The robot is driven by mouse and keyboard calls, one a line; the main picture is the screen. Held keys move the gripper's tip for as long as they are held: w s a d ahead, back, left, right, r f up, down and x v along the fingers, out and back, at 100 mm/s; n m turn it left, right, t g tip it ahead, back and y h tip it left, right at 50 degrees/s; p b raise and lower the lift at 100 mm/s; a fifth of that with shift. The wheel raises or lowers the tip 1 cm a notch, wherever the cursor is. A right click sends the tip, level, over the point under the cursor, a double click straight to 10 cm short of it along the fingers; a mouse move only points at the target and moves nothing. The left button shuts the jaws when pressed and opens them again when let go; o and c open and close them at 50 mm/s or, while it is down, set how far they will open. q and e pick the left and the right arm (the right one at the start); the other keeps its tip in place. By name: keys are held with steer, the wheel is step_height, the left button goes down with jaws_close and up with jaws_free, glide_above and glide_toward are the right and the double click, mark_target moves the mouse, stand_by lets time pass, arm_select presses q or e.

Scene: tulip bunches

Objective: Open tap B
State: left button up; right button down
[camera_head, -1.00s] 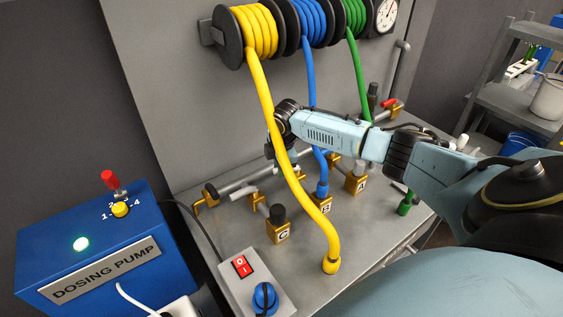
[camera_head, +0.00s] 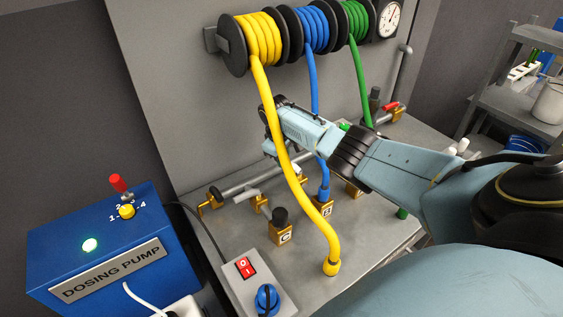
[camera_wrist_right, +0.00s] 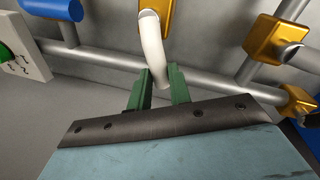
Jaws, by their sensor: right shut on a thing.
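Brass blocks carry letters: C (camera_head: 281,234) in front, B (camera_head: 325,208) behind it at the foot of the blue hose, and A (camera_head: 353,190) partly behind my arm. My right gripper (camera_head: 269,149) is over the back of the bench, partly behind the yellow hose. In the right wrist view its green fingers (camera_wrist_right: 160,92) are shut on a white lever (camera_wrist_right: 152,48), which comes from a brass valve body (camera_wrist_right: 155,14). No letter shows on this valve, so I cannot tell which tap it is. My left gripper is out of view.
The yellow hose (camera_head: 277,130) hangs in front of my right gripper. A grey pipe (camera_head: 250,183) with brass fittings runs along the bench back. A blue dosing pump (camera_head: 100,255) stands at left, a switch box (camera_head: 252,285) in front. Shelves (camera_head: 500,95) are at right.

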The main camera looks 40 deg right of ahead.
steer(key=m, duration=0.1)
steer(key=d+m+b, duration=0.1)
steer(key=m, duration=0.1)
steer(key=shift+w+d+f+g, duration=0.1)
steer(key=shift+w+d+g, duration=0.1)
steer(key=shift+g, duration=0.1)
steer(key=shift+d+m+b, duration=0.3)
steer(key=shift+m+b, duration=0.3)
steer(key=shift+d, duration=0.1)
steer(key=c, duration=1.3)
jaws_free()
